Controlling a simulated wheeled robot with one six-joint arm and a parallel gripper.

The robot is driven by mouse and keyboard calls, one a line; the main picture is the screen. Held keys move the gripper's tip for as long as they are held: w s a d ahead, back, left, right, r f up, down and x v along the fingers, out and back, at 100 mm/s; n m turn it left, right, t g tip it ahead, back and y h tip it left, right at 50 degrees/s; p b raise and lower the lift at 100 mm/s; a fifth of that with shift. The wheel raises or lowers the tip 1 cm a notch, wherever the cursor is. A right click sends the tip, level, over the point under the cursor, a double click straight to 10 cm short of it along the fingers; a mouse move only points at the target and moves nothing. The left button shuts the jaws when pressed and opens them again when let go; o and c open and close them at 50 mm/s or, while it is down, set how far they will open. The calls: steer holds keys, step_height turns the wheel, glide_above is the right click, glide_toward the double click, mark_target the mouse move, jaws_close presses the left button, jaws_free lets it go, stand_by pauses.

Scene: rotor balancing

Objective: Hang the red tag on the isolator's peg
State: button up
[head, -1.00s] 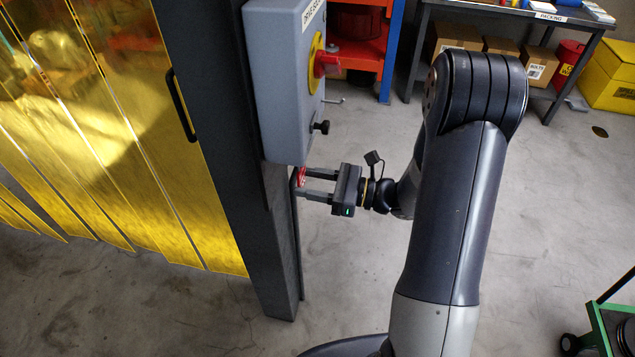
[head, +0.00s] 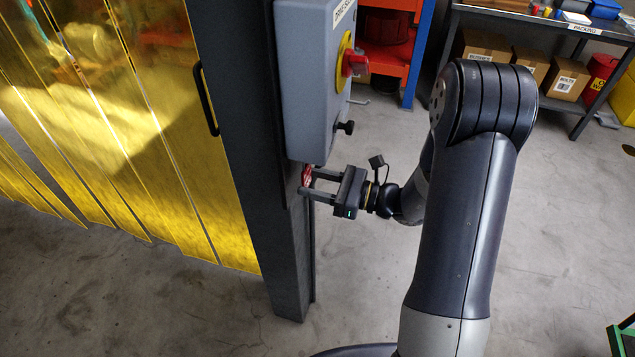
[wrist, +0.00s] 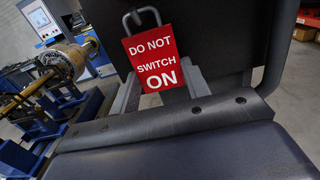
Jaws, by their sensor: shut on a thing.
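The red tag (wrist: 152,58) reads "DO NOT SWITCH ON" and has a grey loop at its top. In the head view the tag (head: 307,175) is small and partly covered by the fingers. My gripper (head: 308,182) is shut on it, just below the bottom of the grey isolator box (head: 305,90). A black peg with a knobbed end (head: 345,127) sticks out low on the isolator's face, above and right of the tag. The tag is apart from the peg. The peg cannot be made out in the wrist view.
The isolator is on a dark post (head: 288,265) beside yellow strip curtains (head: 150,130). Its red switch handle (head: 355,63) sits above the peg. A blue and orange shelf (head: 392,55) and a packing bench (head: 545,22) stand behind. The floor near the gripper is clear.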

stand_by(0.4)
steer(key=o, duration=1.1)
steer(key=shift+d, duration=0.15)
steer(key=b+v, duration=0.1)
steer(key=v, duration=0.9)
steer(key=shift+s+d+b, duration=0.2)
steer(key=shift+d+b, duration=0.05)
steer(key=shift+b, duration=0.1)
steer(key=shift+a, duration=0.1)
